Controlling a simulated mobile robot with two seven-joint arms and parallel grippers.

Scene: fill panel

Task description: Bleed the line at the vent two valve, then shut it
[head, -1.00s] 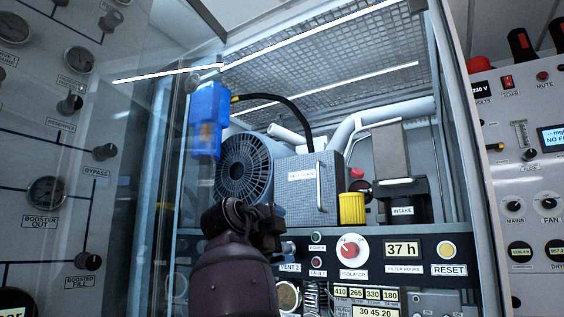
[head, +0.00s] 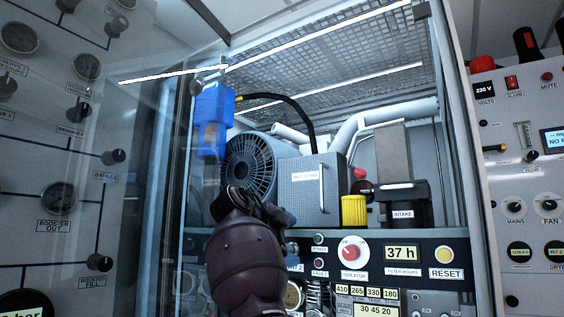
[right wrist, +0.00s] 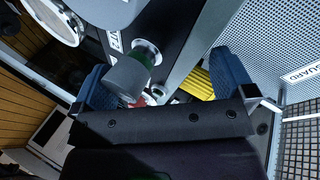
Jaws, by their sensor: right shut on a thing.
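The vent two valve shows in the right wrist view as a grey cylindrical knob (right wrist: 128,76) with a green band, on a metal stem by a label partly reading "T 2". My right gripper (right wrist: 165,85) has one dark blue finger beside the knob and the other across from it, nearer the yellow part. It is shut on the knob, though the contact is not clear. In the head view my right gripper (head: 262,205) and wrist hide the valve and most of its label (head: 294,267). My left gripper is not in view.
A fan (head: 250,165), belt guard box (head: 312,190) and yellow cylinder (head: 354,210) stand behind the panel. A clear pane crosses the left side.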

